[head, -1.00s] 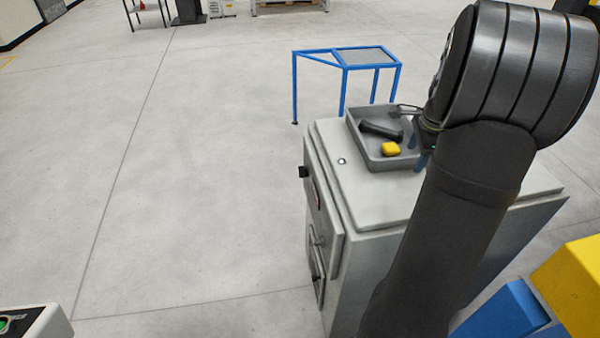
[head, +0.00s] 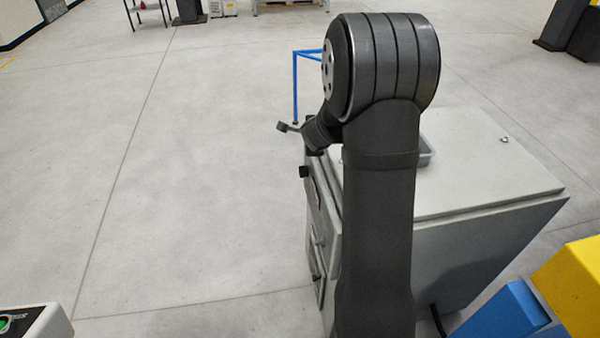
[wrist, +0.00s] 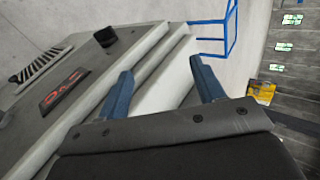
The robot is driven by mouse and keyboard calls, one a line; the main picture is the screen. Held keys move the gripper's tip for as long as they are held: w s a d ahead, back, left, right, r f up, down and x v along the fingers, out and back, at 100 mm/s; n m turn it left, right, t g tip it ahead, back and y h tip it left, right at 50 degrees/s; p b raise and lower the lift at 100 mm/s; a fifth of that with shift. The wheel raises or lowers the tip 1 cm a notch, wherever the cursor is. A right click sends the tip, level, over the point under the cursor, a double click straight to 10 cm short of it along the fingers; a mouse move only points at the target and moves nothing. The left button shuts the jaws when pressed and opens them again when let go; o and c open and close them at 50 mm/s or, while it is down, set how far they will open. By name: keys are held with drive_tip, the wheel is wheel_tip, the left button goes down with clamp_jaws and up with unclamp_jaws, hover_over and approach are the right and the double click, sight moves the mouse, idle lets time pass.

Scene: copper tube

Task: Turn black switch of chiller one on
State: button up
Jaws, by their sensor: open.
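The black switch (head: 304,171) sticks out from the upper left front face of the grey chiller cabinet (head: 480,185). In the wrist view the switch (wrist: 105,37) is a black knob on the grey panel, ahead and left of my gripper's fingers. My gripper (wrist: 160,82) shows two blue fingers spread apart with nothing between them. They lie over the cabinet's pale stepped top edge, to the right of the switch and apart from it.
A grey tray (head: 426,158) on the cabinet top is mostly hidden behind my arm. A blue-framed stand (head: 296,85) is behind it. The panel has a vent (wrist: 42,64) and a dark plate with red markings (wrist: 65,90). Floor left of the cabinet is clear.

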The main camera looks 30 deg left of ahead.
drive_tip(key=s+a+f+h, duration=0.2)
drive_tip(key=s+a+f, duration=0.1)
drive_tip(key=s+f, duration=0.25)
drive_tip(key=t+h, duration=0.1)
drive_tip(key=h, duration=0.1)
approach(301, 171)
drive_tip(key=x, duration=0.8)
drive_tip(key=shift+w+f, duration=0.15)
drive_tip(key=shift+f, duration=0.2)
drive_tip(key=c, duration=1)
